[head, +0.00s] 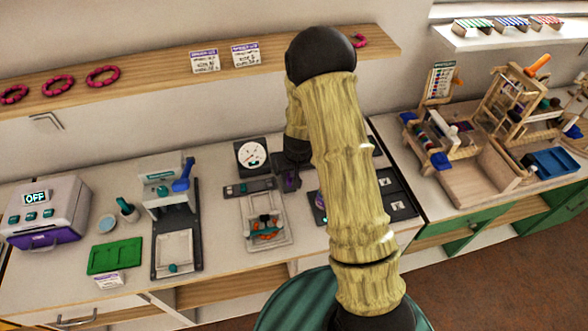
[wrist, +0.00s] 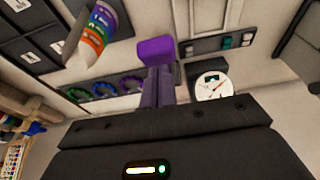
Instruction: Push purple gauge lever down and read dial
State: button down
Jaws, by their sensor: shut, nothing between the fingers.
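The gauge has a round white dial (head: 252,155) in a dark housing, left of my gripper in the head view. The purple lever (wrist: 154,49) shows in the wrist view as a block at the tips of my shut, empty fingers (wrist: 157,72). I cannot tell whether they touch it. In the head view my gripper (head: 291,182) is over the counter just right of the gauge, and my arm hides part of this spot.
A dark strip with switches (head: 249,187) and a clear tray (head: 264,222) stand below the gauge. A dark panel (head: 397,212) lies right of my arm. A press-like device (head: 176,240), green mat (head: 115,256) and white box (head: 45,212) stand left. A wooden shelf (head: 140,75) runs above.

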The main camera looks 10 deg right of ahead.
jog(key=shift+f+b, duration=0.25)
jog(key=shift+b, duration=0.1)
